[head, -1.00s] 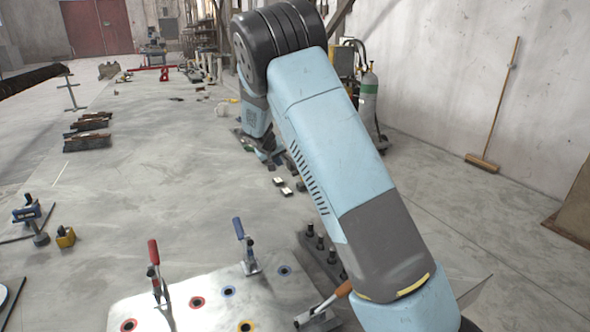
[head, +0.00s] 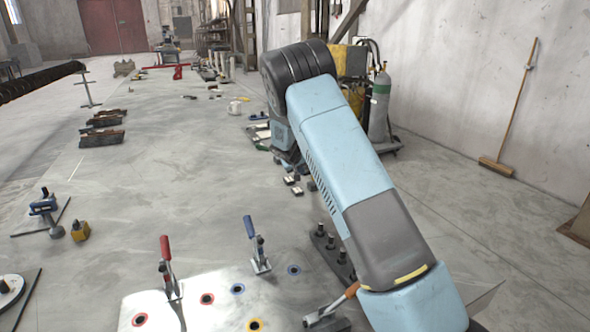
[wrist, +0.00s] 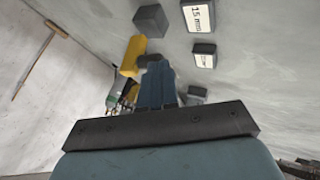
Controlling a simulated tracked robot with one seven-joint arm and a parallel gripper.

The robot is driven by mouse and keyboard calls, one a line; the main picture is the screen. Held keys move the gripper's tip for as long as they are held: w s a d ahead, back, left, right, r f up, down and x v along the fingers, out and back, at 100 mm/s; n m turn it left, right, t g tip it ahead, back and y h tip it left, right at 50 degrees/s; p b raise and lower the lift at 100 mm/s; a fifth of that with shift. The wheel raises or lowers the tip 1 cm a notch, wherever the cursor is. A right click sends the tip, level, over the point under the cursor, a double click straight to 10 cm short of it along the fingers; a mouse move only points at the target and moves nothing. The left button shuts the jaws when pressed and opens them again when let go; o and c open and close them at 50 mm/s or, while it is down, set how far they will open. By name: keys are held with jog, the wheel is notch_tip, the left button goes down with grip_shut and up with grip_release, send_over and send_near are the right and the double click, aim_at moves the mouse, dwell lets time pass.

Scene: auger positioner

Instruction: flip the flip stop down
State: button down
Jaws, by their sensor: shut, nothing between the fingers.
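A metal piece with an orange handle (head: 347,294), which looks like the flip stop, sits at the right front edge of the shiny plate (head: 203,318) in the head view. The handle slants up to the right, close beside my forearm in the picture. I cannot tell its exact position. My gripper is below the head view's frame. The flip stop does not show there.
A red-handled clamp (head: 167,268) and a blue-handled clamp (head: 256,246) stand upright on the plate. A dark rail with several pegs (head: 331,242) lies to the right. Labelled blocks (wrist: 198,16) and a yellow piece (wrist: 132,56) show in the wrist view. Open surface lies behind the plate.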

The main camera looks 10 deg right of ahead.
jog(key=shift+w+d+r, duration=0.15)
jog(key=shift+d, duration=0.45)
jog(key=shift+w+d+r, duration=0.15)
jog(key=shift+d, duration=0.4)
jog(key=shift+d+r+y, duration=0.1)
jog(key=shift+d+y, duration=0.15)
jog(key=shift+y, duration=0.05)
